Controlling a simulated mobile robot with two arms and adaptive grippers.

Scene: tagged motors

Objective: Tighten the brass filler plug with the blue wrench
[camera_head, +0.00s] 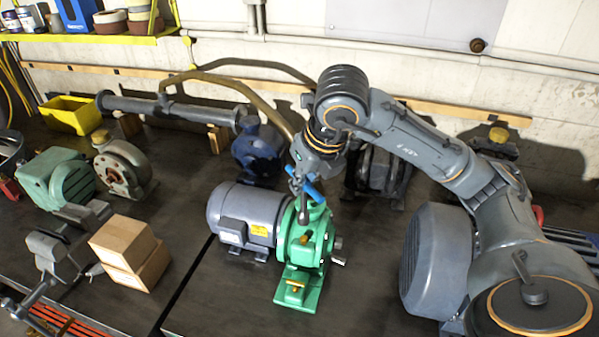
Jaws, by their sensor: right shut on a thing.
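My right gripper (300,185) points down above a green gear housing (312,225) joined to a grey motor (243,212). It is shut on the blue wrench (314,191), of which only short blue parts show beside the fingers. The wrench is at the top of the housing; whether it touches anything there I cannot tell. I cannot make out the brass filler plug for certain. Small brass-coloured pieces show on the housing's front (306,238) and on its foot (295,287). My left gripper is not in view.
Two stacked cardboard boxes (130,250) and a bench vise (62,245) stand left of the motor. A dark blue pump (257,150) stands behind it. A green machine (57,180) and a yellow bin (70,115) are at the left. The bench front is clear below the motor.

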